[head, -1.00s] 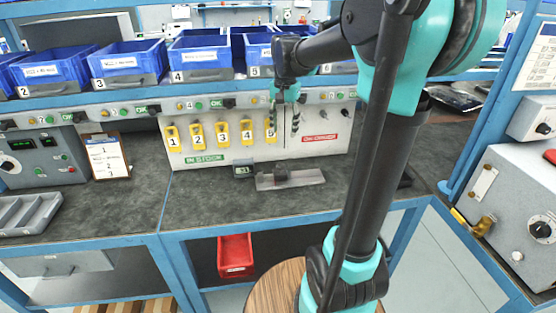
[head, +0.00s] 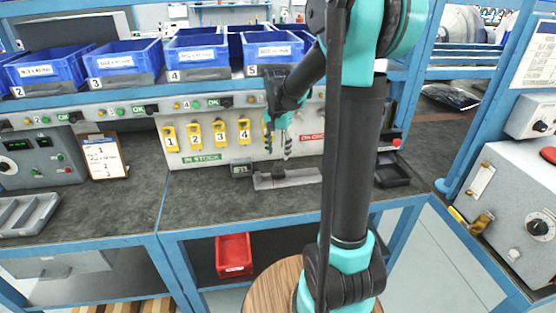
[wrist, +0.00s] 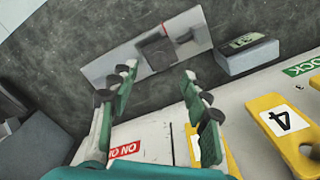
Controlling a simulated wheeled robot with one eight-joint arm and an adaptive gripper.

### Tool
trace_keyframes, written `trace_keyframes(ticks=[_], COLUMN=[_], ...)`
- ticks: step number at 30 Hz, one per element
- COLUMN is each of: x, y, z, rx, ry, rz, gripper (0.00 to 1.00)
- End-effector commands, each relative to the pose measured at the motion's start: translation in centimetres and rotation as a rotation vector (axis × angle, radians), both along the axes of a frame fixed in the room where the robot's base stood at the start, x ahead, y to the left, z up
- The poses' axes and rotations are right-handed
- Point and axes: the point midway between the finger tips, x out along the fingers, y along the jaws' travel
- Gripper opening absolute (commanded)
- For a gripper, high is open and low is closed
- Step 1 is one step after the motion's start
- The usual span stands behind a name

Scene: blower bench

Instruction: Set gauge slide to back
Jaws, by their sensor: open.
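The gauge is a flat grey metal plate (head: 306,176) on the dark bench top, below the white panel. It also shows in the wrist view (wrist: 103,67), with a dark block, the slide (wrist: 157,50), standing near its middle. A small grey display box (head: 241,170) sits by the plate's left end in the head view and shows in the wrist view (wrist: 247,53). My gripper (head: 278,152) hangs above the plate, pointing down in front of the panel. In the wrist view my gripper (wrist: 160,76) has its fingers apart and empty, with the slide beyond the gap, not between them.
Yellow numbered tags (head: 194,135) hang on the white panel (head: 182,151) behind. Blue bins (head: 195,52) stand on the shelf above. A clipboard (head: 103,158) and a grey tray (head: 25,213) are at left. A black tray (head: 393,168) lies at right. The bench front is clear.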

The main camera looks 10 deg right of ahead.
Motion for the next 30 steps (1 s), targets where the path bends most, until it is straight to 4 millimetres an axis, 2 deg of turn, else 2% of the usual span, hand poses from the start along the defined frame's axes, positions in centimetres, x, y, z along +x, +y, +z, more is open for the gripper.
trace_keyframes(ticks=[3, 9, 20, 30], x=[0.0, 0.0, 0.0, 0.0], y=[0.0, 0.0, 0.0, 0.0], z=[-1.9, -3.7, -4.1, -4.1], rx=[0.0, 0.0, 0.0, 0.0], ry=[0.0, 0.0, 0.0, 0.0], rz=[0.0, 0.0, 0.0, 0.0], gripper=[0.48, 0.48, 0.48, 0.07])
